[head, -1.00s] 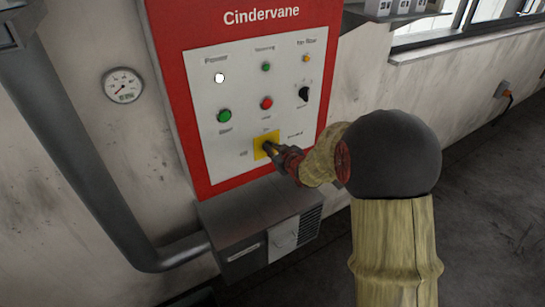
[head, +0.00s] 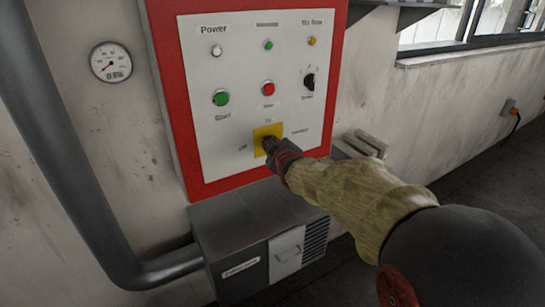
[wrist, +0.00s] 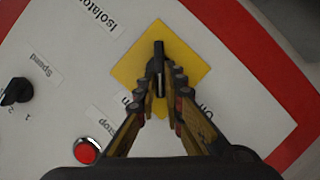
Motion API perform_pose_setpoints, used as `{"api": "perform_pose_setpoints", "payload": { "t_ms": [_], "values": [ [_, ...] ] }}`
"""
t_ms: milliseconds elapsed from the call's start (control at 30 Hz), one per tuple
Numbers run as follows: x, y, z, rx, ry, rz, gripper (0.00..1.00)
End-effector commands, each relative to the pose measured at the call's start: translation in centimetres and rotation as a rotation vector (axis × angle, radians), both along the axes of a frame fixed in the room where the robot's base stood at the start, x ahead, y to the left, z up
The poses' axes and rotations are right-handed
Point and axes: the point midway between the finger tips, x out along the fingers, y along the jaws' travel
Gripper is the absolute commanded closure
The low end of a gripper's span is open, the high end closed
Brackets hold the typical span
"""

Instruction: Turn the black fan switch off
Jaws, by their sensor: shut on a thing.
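The black switch handle (wrist: 158,58) sits on a yellow square plate (head: 259,133), low on the control panel. In the wrist view the handle lies upright in the picture, its lower end pointing between the "On" label at lower left and the "Off" label at lower right. My gripper (wrist: 163,88) is shut on the handle, one finger on each side. It also shows in the head view (head: 273,148), where it hides most of the handle. In the head view "Off" is left of the plate and "On" above it.
The panel also has a red button (head: 268,88), a green button (head: 221,97), a black speed knob (head: 309,82) and small lamps above. A grey box (head: 235,225) stands out below the panel. A thick pipe (head: 60,140) and a gauge (head: 111,62) are at left.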

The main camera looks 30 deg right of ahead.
Motion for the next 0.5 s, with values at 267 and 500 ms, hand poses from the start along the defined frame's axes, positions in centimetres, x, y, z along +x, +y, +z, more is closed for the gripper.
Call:
{"api": "perform_pose_setpoints", "payload": {
  "t_ms": [267, 500],
  "values": [
    [0.01, 0.34, -0.68, -0.160, -0.005, 0.001, 1.00],
    [-0.01, 0.53, -0.77, -0.342, -0.007, 0.001, 1.00]
  ]
}}
